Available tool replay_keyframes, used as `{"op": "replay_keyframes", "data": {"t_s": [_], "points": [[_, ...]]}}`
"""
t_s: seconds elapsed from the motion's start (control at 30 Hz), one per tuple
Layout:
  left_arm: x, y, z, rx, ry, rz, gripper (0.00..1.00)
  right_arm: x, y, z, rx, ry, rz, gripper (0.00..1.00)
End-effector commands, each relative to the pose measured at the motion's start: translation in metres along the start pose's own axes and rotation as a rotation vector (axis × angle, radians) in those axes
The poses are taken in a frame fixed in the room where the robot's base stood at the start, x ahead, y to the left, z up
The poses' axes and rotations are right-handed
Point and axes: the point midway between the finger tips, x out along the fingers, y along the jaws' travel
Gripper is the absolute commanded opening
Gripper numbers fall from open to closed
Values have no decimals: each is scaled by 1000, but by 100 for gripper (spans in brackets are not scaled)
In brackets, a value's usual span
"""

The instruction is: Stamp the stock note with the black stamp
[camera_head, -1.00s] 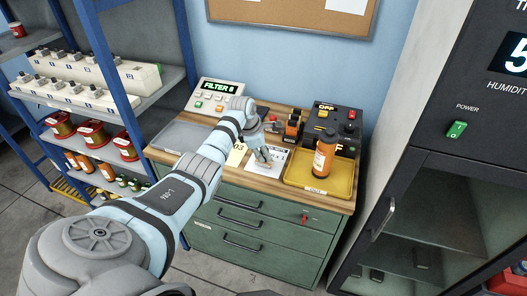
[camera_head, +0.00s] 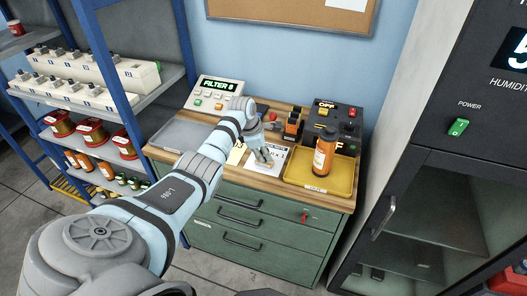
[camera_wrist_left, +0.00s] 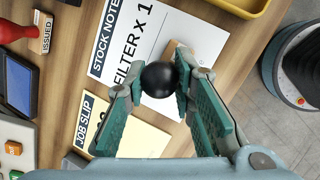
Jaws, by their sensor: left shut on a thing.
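The stock note (camera_head: 262,170) is a white sheet lying on the wooden bench top. It shows larger in the left wrist view (camera_wrist_left: 150,45), with "FILTER x 1" printed on it. My left gripper (camera_head: 264,157) is over the note, and its fingers (camera_wrist_left: 160,88) are closed around the black stamp. The stamp's round black knob (camera_wrist_left: 158,79) shows between the fingertips, with part of its wooden block (camera_wrist_left: 172,48) behind it. The stamp's underside is hidden, so I cannot tell whether it touches the paper. My right gripper is not in view.
A pale job slip (camera_wrist_left: 138,138) lies beside the note. A yellow tray (camera_head: 300,183) with an orange bottle (camera_head: 324,157) stands right of the note. A grey tray (camera_head: 178,134) is left.

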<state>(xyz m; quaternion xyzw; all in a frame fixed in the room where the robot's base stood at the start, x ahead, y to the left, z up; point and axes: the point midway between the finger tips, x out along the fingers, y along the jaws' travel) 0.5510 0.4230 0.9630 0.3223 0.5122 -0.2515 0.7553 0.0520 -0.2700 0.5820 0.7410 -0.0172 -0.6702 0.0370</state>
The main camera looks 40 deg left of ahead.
Motion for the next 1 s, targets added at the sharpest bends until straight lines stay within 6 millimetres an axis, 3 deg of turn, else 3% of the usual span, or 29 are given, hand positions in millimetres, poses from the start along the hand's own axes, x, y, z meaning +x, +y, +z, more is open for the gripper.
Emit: {"op": "replay_keyframes", "data": {"t_s": [1.0], "points": [[2,-1,-1,0,1,-2,6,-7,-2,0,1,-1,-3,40]]}}
